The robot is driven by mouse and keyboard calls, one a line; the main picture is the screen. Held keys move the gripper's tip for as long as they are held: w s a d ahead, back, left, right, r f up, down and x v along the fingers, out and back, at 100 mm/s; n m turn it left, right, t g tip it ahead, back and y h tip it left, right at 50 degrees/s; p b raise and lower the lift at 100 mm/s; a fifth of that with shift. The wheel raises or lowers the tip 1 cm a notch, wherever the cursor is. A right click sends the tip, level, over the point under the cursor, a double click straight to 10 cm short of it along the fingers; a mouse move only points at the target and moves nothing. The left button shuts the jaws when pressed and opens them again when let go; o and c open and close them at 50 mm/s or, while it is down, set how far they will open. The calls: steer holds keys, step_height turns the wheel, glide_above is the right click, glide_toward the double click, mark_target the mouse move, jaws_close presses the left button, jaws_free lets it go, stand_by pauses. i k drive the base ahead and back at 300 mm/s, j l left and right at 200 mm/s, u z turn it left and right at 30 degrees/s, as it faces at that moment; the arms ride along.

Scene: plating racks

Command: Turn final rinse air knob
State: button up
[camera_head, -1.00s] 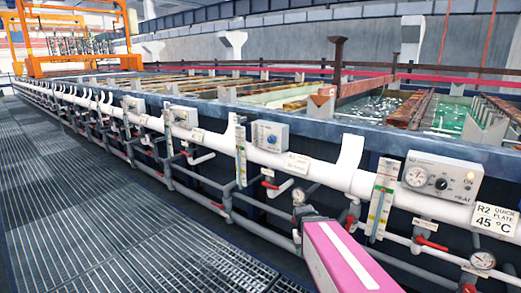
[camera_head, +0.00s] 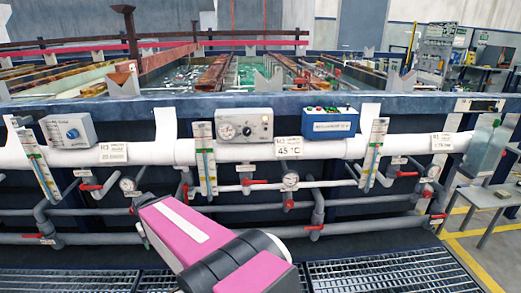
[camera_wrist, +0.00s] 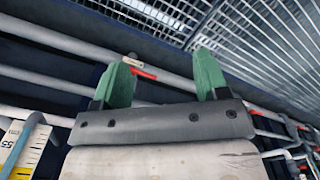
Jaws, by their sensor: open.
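No label that I can read marks a final rinse air knob. A grey box with a blue knob (camera_head: 72,133) is on the left of the line in the head view. A grey control box (camera_head: 245,125) in the middle carries a gauge and a dark knob. Several red-handled valves, such as this red handle (camera_head: 254,182), sit on the pipes below. In the wrist view my gripper (camera_wrist: 165,76) has its two green fingers apart, with nothing between them. It is near pipes with red handles and touches none that I can see. My gripper is hidden in the head view.
The tank rim (camera_head: 220,100) runs across above a thick white pipe (camera_head: 260,150). A blue box (camera_head: 330,119) and flow tubes line the front. Floor grating (camera_head: 385,272) lies before the line. A small table (camera_head: 490,197) and yellow-lined floor are at the right.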

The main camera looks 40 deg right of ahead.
mark_target(427, 194)
steer(key=z, duration=3.15)
steer(key=i+l+u, duration=0.4)
steer(key=i+l, duration=0.95)
steer(key=i, duration=0.1)
